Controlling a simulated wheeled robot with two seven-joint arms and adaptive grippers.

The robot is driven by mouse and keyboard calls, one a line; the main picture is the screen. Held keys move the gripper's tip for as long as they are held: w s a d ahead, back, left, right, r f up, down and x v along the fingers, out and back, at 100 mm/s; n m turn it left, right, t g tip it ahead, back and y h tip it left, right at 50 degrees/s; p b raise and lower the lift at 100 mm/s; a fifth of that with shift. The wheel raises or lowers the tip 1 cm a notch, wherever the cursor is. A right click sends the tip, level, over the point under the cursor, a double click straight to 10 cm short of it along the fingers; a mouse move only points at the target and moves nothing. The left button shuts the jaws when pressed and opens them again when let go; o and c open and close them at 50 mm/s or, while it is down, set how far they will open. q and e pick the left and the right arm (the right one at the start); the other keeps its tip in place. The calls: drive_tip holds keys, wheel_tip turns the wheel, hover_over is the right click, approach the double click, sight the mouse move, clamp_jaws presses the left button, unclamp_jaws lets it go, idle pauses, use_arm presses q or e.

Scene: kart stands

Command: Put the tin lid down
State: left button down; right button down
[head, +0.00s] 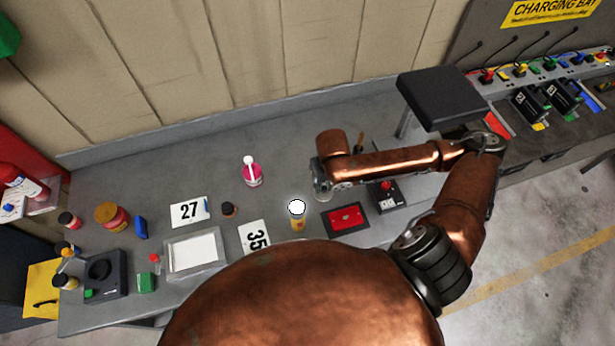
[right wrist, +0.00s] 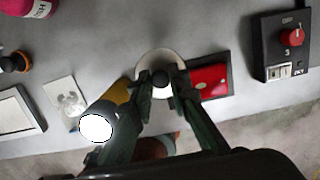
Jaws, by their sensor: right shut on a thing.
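The tin lid (right wrist: 147,65) is a pale round disc with a dark round knob, seen in the right wrist view. My right gripper (right wrist: 162,82) is shut on the knob, one green-grey finger on each side. In the head view my right gripper (head: 322,190) is over the grey bench, left of the red pad, and mostly hidden by its own wrist. I cannot tell whether the lid touches the bench. My left gripper is not in view.
A yellow cylinder with a bright white top (head: 297,215) stands close to the left of the gripper. The red pad (head: 346,218) and a black switch box (head: 387,196) are to the right. A pink bottle (head: 252,173) stands behind left. The bench (head: 290,140) is clear toward the wall.

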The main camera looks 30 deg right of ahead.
drive_tip(key=shift+s+d+r+n, duration=0.25)
drive_tip(key=shift+s+n, duration=0.15)
drive_tip(key=shift+n, duration=0.5)
drive_tip(key=shift+w+f, duration=0.1)
drive_tip(key=shift+w, duration=0.05)
drive_tip(key=w+f, duration=0.3)
drive_tip(key=w, duration=0.1)
drive_tip(key=w+f+p, duration=0.1)
drive_tip(key=w+f, duration=0.2)
drive_tip(key=w, duration=0.1)
drive_tip(key=w+d+f+p, duration=0.1)
drive_tip(key=w+f, duration=0.1)
drive_tip(key=w, duration=0.2)
drive_tip(key=shift+w+d+f, duration=0.1)
drive_tip(key=shift+w+f, duration=0.65)
drive_tip(key=shift+f, duration=1.7)
drive_tip(key=c, duration=1.8)
unclamp_jaws()
drive_tip(key=shift+f, duration=0.1)
